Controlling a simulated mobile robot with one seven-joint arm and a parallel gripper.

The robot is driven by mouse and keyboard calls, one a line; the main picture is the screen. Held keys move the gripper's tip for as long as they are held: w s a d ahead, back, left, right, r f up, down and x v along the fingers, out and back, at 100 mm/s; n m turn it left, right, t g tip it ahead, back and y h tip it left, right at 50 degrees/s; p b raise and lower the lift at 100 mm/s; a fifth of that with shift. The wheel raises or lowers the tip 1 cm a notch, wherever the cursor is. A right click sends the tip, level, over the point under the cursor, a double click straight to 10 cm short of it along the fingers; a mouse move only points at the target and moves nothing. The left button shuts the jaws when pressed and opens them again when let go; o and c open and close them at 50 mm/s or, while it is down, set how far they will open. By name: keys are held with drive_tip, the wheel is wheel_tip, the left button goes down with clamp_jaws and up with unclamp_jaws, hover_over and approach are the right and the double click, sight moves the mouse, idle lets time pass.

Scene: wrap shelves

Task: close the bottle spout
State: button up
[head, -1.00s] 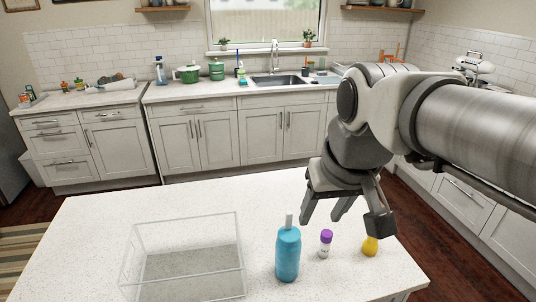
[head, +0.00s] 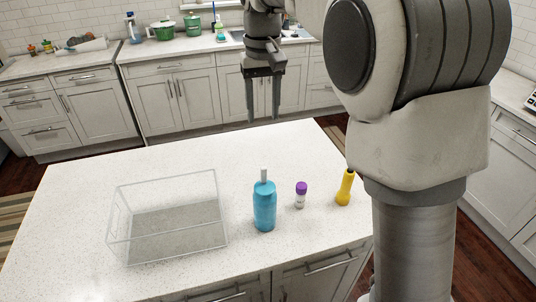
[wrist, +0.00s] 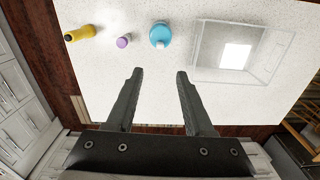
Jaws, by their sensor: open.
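A blue bottle (head: 264,208) with a white spout (head: 264,175) stands upright on the white island counter. The spout sticks up from its top. The wrist view shows the bottle (wrist: 160,34) from above, beyond my fingertips and roughly between them in the picture. My gripper (head: 263,118) is open and empty. It points down near the counter's far edge, behind and above the bottle, and does not touch it. The fingers also show in the wrist view (wrist: 160,73), spread apart.
A clear open bin (head: 180,247) sits left of the bottle. A small purple-capped vial (head: 300,196) and a yellow bottle-like object (head: 345,189) stand to its right. My arm covers the counter's right end. The counter behind the bottle is clear.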

sight(264, 167)
wheel_tip(264, 167, down, 17)
drive_tip(key=shift+f, duration=0.15)
idle(0.4)
clamp_jaws()
